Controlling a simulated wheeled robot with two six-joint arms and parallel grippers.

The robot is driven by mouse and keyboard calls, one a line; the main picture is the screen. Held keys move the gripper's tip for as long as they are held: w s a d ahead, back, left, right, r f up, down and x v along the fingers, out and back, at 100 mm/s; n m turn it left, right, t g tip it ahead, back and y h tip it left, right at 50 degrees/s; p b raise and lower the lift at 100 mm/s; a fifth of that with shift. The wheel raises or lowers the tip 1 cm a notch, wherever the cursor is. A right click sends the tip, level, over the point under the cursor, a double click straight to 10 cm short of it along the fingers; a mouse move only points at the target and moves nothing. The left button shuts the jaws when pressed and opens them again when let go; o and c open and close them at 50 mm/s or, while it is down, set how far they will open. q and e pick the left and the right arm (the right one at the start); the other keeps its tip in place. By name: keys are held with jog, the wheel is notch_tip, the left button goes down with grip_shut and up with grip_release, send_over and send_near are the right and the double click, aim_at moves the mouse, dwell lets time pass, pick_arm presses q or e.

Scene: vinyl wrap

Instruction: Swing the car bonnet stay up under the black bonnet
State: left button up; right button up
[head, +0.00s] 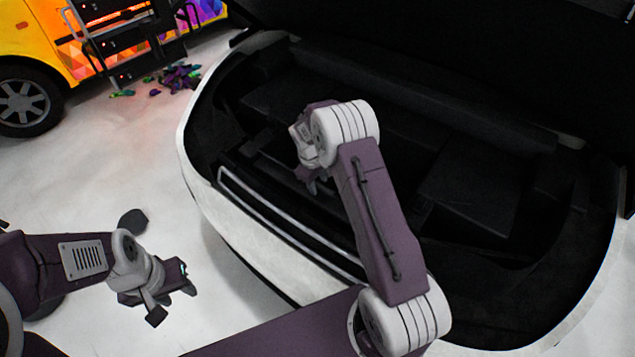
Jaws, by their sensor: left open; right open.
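The black bonnet (520,45) is raised over the dark engine bay of a white car, at the top right. A thin pale rod (285,222) runs along the front edge of the bay; it looks like the stay, lying down, but I cannot be sure. My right gripper (313,186) is over the front part of the bay, behind the rod, fingers pointing down. It is open, and its fingers are partly hidden in shadow; I see nothing held. My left gripper (177,297) is open and empty, left of the car's front, over the white floor.
The white front edge of the car (235,232) curves between my two grippers. An orange vehicle (45,35) stands at the far left beside a black rack (105,40). Colourful scraps (178,78) lie on the floor. The floor at left is mostly clear.

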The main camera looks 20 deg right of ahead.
grip_shut()
dwell(1.5)
